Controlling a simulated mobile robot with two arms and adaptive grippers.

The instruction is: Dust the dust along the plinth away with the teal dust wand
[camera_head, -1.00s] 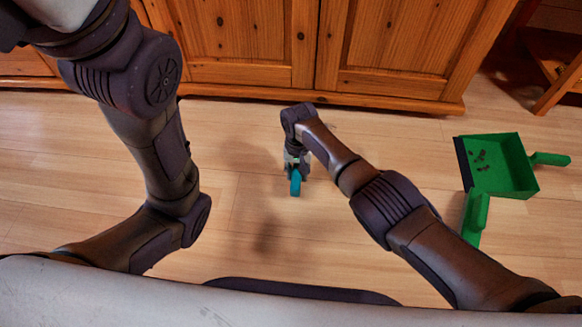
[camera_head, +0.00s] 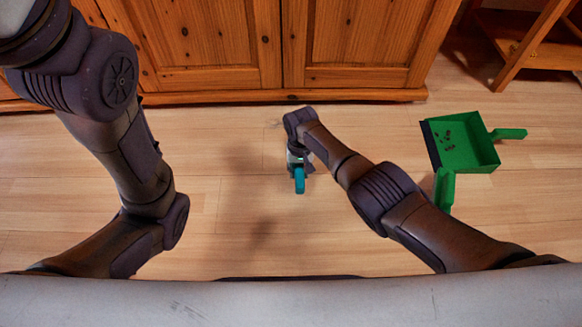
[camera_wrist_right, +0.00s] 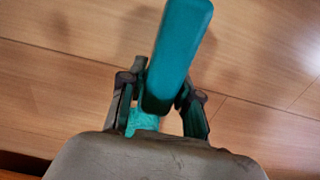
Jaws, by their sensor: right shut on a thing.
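The teal dust wand (camera_head: 299,180) is in my right gripper (camera_head: 298,162), above the floor in front of the cabinet. In the right wrist view the wand's teal handle (camera_wrist_right: 178,50) stands out between the fingers of the gripper (camera_wrist_right: 162,92); a lighter teal part shows below it, and the rest is hidden. The wooden plinth (camera_head: 220,98) runs along the cabinet's foot. A faint grey patch (camera_head: 272,124), perhaps dust, lies on the floor just in front of it, to the left of my right wrist. My left arm shows at the left, but its gripper is out of view.
A green dustpan (camera_head: 480,155) with several dark bits in it lies on the floor at the right. A green handle (camera_head: 444,188) is beside it. A wooden shelf unit (camera_head: 520,45) stands at the back right. The floor between my arms is clear.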

